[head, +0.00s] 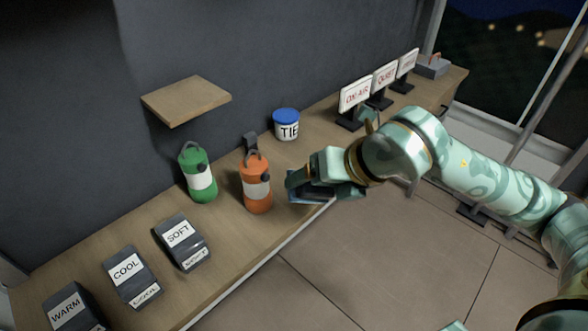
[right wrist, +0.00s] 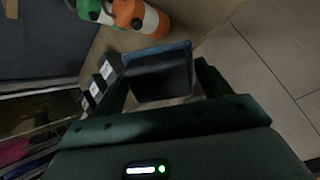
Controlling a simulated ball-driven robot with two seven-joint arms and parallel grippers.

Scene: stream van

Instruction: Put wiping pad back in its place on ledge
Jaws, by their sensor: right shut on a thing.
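My right gripper (head: 308,187) is shut on a dark pad with a blue edge (right wrist: 160,72), which I take to be the wiping pad. In the head view the pad is mostly covered by the gripper; a dark bluish part (head: 306,197) shows at the front edge of the long counter, right of the orange bottle. The ledge (head: 187,101) is a small wooden shelf on the dark wall, up and left of the gripper. Its top looks bare.
On the wooden counter (head: 230,240) stand a green bottle (head: 198,176), an orange bottle (head: 256,188), a blue-lidded tub (head: 287,125), dark labelled blocks (head: 182,241) and several signs (head: 355,95). Open floor (head: 370,260) lies in front.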

